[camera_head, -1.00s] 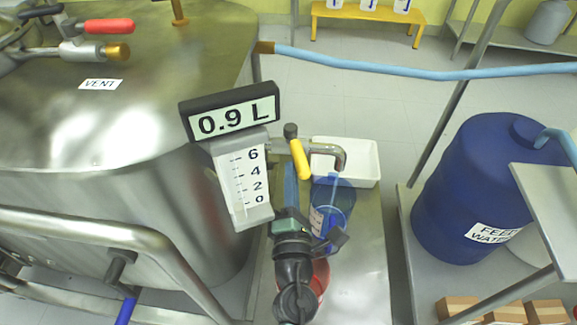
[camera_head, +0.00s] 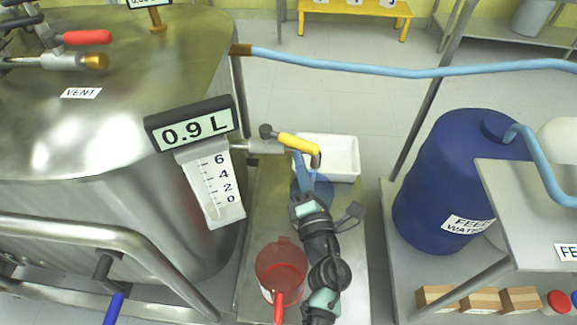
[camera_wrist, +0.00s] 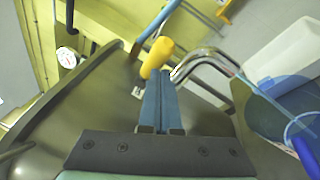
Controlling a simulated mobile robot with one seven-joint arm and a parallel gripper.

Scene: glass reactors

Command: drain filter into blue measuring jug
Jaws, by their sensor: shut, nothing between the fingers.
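The filter's outlet valve has a yellow handle (camera_head: 298,143), which also shows in the wrist view (camera_wrist: 157,57) and lies roughly along the outlet pipe. A bent metal spout (camera_wrist: 208,53) leads from it. A thin pale stream (camera_wrist: 243,77) appears to run from the spout towards the blue measuring jug (camera_wrist: 282,100). In the head view my wrist largely hides the jug (camera_head: 321,189). The filter's display (camera_head: 190,125) reads 0.9 L above a white level scale (camera_head: 211,185). My gripper (camera_wrist: 161,75) is shut and empty, its blue fingertips close to the handle; contact is unclear.
A red jug (camera_head: 281,266) stands beside my wrist on the narrow metal stand. A white tray (camera_head: 340,158) lies behind the blue jug. The big steel vessel (camera_head: 100,130) is at left, a blue feed-water drum (camera_head: 450,185) at right. A light-blue hose (camera_head: 400,70) crosses behind.

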